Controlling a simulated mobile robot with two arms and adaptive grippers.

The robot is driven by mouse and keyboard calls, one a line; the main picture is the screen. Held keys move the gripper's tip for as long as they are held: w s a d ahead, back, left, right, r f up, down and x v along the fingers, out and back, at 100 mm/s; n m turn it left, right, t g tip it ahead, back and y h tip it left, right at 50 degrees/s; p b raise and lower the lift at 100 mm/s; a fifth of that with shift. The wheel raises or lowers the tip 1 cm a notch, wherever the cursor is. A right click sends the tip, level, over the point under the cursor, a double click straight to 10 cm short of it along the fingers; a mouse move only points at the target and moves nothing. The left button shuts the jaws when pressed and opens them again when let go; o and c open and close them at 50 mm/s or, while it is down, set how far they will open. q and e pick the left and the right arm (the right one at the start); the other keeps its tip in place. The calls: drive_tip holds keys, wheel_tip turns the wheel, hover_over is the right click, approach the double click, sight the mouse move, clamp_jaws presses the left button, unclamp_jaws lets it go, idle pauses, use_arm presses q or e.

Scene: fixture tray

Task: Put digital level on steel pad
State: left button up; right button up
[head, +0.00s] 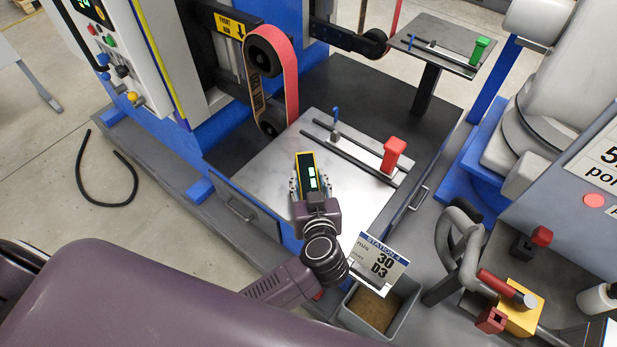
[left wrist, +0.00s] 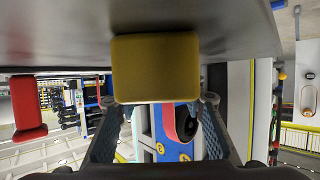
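The digital level (head: 306,164) is a small yellow and black block with a lit green display. In the head view it is over the near middle of the steel pad (head: 262,167), very low at or just above its surface; contact is hard to tell. My left gripper (head: 311,186) has a finger on each side of the level and appears shut on it. In the left wrist view the level's yellow end (left wrist: 155,67) sits centred at the fingertips, against the grey pad surface (left wrist: 60,30). My right gripper is not in view.
A red clamp (head: 394,154) and a blue pin (head: 336,117) stand by dark rails on the pad's right side. A sanding belt (head: 290,85) rises behind the pad. A grey bin (head: 378,310) and a station sign (head: 381,263) are in front. The pad's left part is clear.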

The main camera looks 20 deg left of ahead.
use_arm(q)
drive_tip(key=o, duration=0.3)
